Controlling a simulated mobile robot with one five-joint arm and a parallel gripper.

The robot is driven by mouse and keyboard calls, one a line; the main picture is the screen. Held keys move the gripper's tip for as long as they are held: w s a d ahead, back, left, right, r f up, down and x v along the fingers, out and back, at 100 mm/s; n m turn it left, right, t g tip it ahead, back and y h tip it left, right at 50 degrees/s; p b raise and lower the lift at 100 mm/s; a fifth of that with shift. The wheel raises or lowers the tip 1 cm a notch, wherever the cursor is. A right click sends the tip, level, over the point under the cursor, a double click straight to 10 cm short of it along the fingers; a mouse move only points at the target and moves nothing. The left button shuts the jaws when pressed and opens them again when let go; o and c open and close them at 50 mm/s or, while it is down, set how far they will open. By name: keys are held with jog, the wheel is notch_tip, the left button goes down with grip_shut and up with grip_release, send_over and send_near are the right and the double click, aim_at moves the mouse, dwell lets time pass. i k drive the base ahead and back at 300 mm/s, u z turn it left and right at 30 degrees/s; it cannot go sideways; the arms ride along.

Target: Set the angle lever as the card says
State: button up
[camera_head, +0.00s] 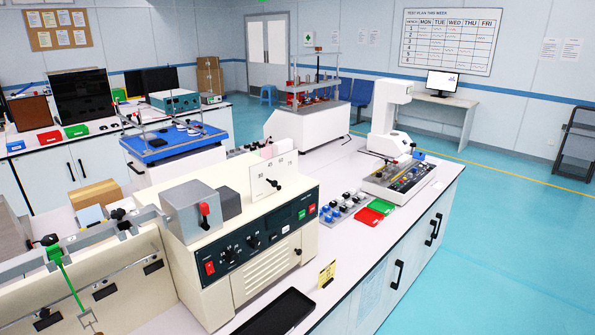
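A cream insertion tester (262,268) stands on the near bench. On its top is an upright white plate (262,172) with small markings along its upper edge. A black-knobbed lever (274,184) sits at the front of this plate and looks like the angle lever. The lever's exact setting is too small to read. A small yellow card (327,273) stands on the bench to the right of the tester's front corner. It has dark writing that I cannot read. My gripper is not in view.
A black tray (276,314) lies in front. Red (368,218) and green (382,206) trays lie behind the card.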

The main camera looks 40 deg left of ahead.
aim_at(274, 183)
jog(key=u, duration=0.15)
jog(key=i, duration=0.2)
jog(key=z, duration=0.15)
jog(key=k, duration=0.15)
jog(key=u, duration=3.15)
jog(key=k, duration=0.9)
jog(key=z, duration=0.2)
jog(key=i, duration=0.9)
jog(key=u, duration=0.05)
